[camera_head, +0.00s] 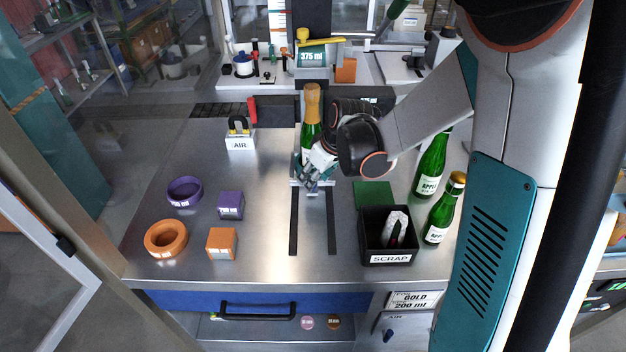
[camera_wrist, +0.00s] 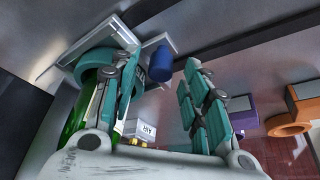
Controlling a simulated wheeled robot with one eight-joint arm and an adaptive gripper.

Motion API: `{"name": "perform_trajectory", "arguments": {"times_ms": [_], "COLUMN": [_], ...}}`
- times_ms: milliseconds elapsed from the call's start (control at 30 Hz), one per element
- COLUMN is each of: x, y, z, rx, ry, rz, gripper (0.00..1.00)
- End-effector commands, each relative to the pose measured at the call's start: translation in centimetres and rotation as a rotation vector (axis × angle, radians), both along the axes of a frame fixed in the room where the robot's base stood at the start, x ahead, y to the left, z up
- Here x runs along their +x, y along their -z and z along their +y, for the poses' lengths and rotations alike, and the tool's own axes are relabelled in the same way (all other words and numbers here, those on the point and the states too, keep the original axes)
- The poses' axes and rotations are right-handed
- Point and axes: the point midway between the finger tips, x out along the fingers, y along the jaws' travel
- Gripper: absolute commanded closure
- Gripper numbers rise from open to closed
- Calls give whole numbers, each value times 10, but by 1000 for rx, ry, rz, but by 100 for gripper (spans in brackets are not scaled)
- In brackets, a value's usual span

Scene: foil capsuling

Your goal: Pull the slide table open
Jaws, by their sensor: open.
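The slide table is a pale metal plate that shows in the wrist view (camera_wrist: 122,32), with a teal ring (camera_wrist: 92,60) on it. A blue knob (camera_wrist: 161,64) sticks out from the plate's edge. A green bottle with gold foil (camera_head: 312,105) stands upright at the slide table, at the far end of two dark rails (camera_head: 294,225). My gripper (camera_head: 318,178) is low in front of the bottle and hides most of the plate in the head view. In the wrist view its teal fingers (camera_wrist: 162,75) are apart, with the knob between them; I cannot tell if they touch it.
A black scrap bin (camera_head: 388,250) and two green bottles (camera_head: 436,215) stand right of the rails. Purple and orange rings (camera_head: 166,238) and blocks (camera_head: 221,243) lie to the left. An AIR block (camera_head: 240,143) stands behind them. The table between the rails is clear.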

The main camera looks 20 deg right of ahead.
Motion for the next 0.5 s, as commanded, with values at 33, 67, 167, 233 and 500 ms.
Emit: {"name": "perform_trajectory", "arguments": {"times_ms": [33,67,167,233,500], "x": [2,3,4,4,5], "y": [6,8,12,13,13], "z": [1,1,2,3,3], "rx": [0,0,0,0,0], "ry": [0,0,0,0,0], "rz": [0,0,0,0,0], "gripper": [58,58,58,58,64]}}
